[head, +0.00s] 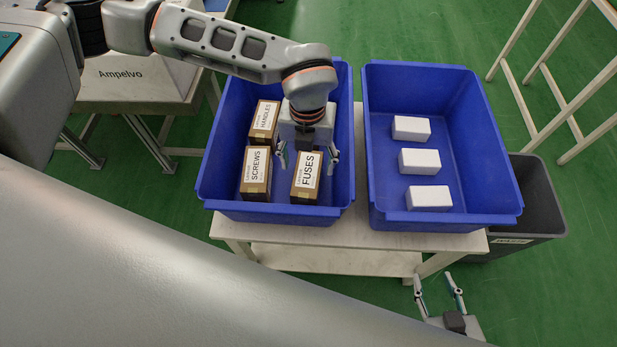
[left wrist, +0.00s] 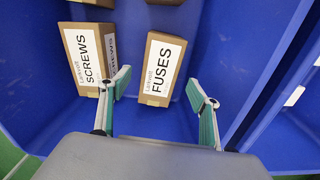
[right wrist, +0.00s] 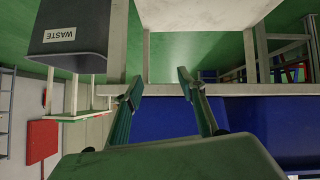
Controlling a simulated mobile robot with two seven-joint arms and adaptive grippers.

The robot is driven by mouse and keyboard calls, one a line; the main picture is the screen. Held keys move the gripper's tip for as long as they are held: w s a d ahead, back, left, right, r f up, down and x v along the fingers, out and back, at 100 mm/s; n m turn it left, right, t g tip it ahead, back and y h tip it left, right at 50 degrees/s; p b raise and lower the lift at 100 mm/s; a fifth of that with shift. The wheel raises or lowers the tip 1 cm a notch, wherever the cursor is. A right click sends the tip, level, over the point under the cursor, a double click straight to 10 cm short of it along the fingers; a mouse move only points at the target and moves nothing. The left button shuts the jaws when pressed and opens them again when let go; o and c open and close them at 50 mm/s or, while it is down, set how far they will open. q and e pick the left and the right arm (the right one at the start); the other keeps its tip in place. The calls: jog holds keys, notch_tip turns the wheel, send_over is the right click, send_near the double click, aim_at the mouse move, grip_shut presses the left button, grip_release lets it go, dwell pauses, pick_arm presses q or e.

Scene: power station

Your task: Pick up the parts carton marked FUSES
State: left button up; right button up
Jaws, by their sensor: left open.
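The FUSES carton (head: 306,180) is a brown box with a white label, standing in the front right of the left blue bin (head: 222,210). In the left wrist view the FUSES carton (left wrist: 163,70) lies ahead, between the fingers in the picture. My left gripper (head: 307,160) is open and empty above the bin, over the carton; it also shows in the left wrist view (left wrist: 160,88). I cannot tell the exact gap to the carton. My right gripper (head: 440,284) is open and empty in front of the table's right end; it also shows in the right wrist view (right wrist: 158,88).
A SCREWS carton (head: 255,174) stands left of FUSES, with a HANDLES carton (head: 264,120) behind it. The right blue bin (head: 495,200) holds three white boxes (head: 420,161). Both bins stand on a pale table (head: 335,262). A grey WASTE bin (head: 545,200) stands right of it.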

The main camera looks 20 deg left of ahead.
aim_at(307, 172)
pick_arm(q)
jog(key=f, duration=0.1)
jog(key=f+b, duration=0.1)
jog(key=f, duration=0.2)
jog(key=shift+s+f, duration=0.25)
jog(key=shift+w+f, duration=0.1)
jog(key=shift+f, duration=0.35)
jog(key=shift+r, duration=0.15)
jog(key=shift+c, duration=0.3)
jog(key=c, duration=1.3)
jog(key=shift+c, duration=0.5)
jog(key=shift+r, duration=0.1)
